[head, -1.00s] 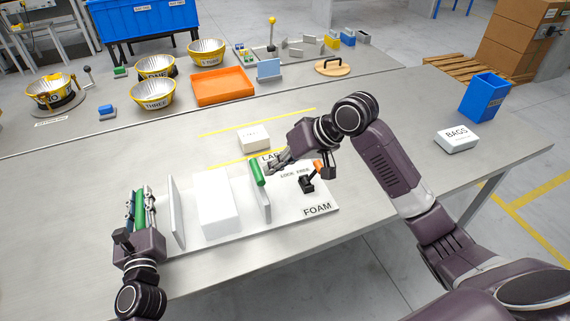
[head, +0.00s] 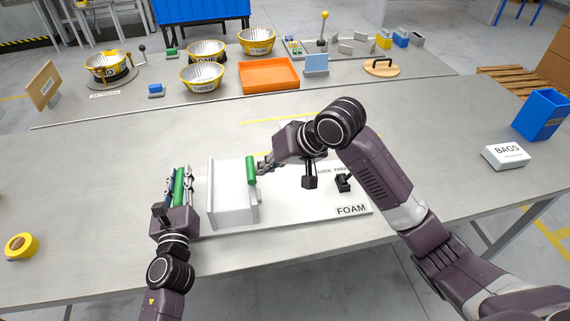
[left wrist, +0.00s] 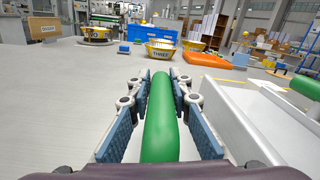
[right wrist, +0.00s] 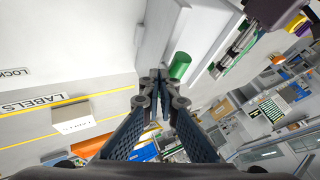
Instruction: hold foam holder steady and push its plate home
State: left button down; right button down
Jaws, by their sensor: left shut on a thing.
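The foam holder has a white base marked FOAM (head: 350,210), with a white foam block (head: 234,178) between two upright light-grey plates. My left gripper (head: 180,186) is shut on the green bar at the holder's left end, which fills the left wrist view (left wrist: 160,120) between the fingers. The right plate (head: 247,212) carries a green grip (head: 251,170). My right gripper (head: 264,166) is at that plate's right side, beside the grip. In the right wrist view its fingertips (right wrist: 157,76) are together, with the grip (right wrist: 180,66) just beyond. The plates stand close around the foam.
A black clamp (head: 343,183) sits on the base right of the plate, near LOCK FREE lettering. A tape roll (head: 20,246) lies left, a BAGS box (head: 506,156) and blue bin (head: 541,115) right. Bowls and an orange tray (head: 269,75) stand behind. The table's left middle is clear.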

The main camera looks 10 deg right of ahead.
pick_arm(q)
jog(key=shift+s+d+f, duration=0.15)
jog(key=shift+d+f, duration=0.2)
jog(key=shift+f, duration=0.15)
pick_arm(e)
jog(key=shift+s+a, duration=0.1)
jog(key=shift+a, duration=0.25)
pick_arm(q)
jog(key=shift+a, duration=0.3)
pick_arm(e)
jog(key=s+d+r, duration=0.4)
jog(key=d+r, duration=0.3)
jog(key=d, duration=0.2)
jog(key=shift+s+d, duration=0.15)
jog(key=shift+s, duration=0.15)
pick_arm(q)
jog(key=c, duration=2.2)
grip_release()
jog(key=shift+r, duration=0.15)
jog(key=o, duration=0.5)
jog(key=shift+w, duration=0.25)
pick_arm(e)
jog(key=shift+w+f, duration=0.1)
jog(key=shift+w, duration=0.05)
